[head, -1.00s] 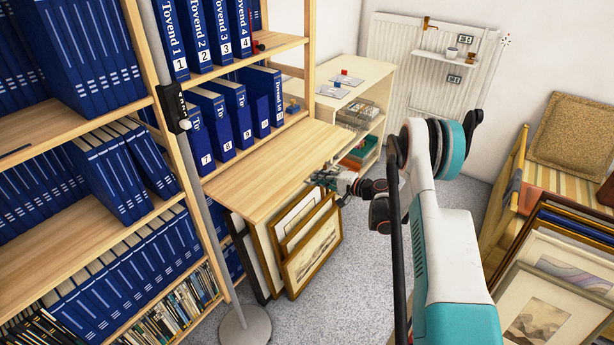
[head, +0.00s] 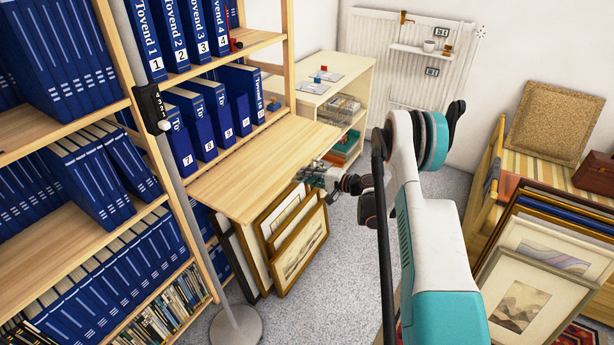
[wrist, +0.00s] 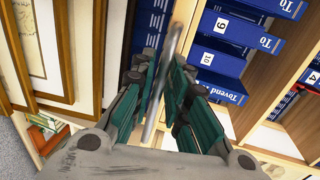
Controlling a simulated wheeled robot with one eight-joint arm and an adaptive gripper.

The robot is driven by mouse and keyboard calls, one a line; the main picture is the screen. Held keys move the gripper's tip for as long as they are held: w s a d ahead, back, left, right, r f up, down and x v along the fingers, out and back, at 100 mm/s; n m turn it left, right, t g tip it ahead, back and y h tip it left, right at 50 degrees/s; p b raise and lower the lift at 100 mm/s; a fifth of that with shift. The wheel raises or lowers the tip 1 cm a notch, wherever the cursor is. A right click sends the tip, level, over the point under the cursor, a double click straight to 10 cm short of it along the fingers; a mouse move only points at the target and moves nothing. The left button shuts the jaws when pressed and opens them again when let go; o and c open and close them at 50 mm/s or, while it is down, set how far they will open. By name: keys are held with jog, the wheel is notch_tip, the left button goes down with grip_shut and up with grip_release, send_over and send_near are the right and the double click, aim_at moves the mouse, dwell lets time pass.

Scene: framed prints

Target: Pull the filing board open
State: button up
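The filing board (head: 255,165) is a flat, pale wooden panel sticking out level from the binder shelf, above the leaning frames. My gripper (head: 318,174) is at its outer edge, towards the right half. In the wrist view, my gripper (wrist: 162,75) has its dark green-padded fingers close on both sides of a blurred grey bar (wrist: 163,88) along the board's edge. The fingers look shut on it, though the exact contact is blurred. The board itself is seen nearly edge-on there.
Framed prints (head: 296,240) lean under the board. A lamp stand (head: 235,325) stands to the left, in front of the shelf. A low cream shelf (head: 345,85) is behind the gripper. More frames (head: 545,265) lean at the right. Grey floor lies between.

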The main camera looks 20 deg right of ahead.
jog(key=v, duration=1.2)
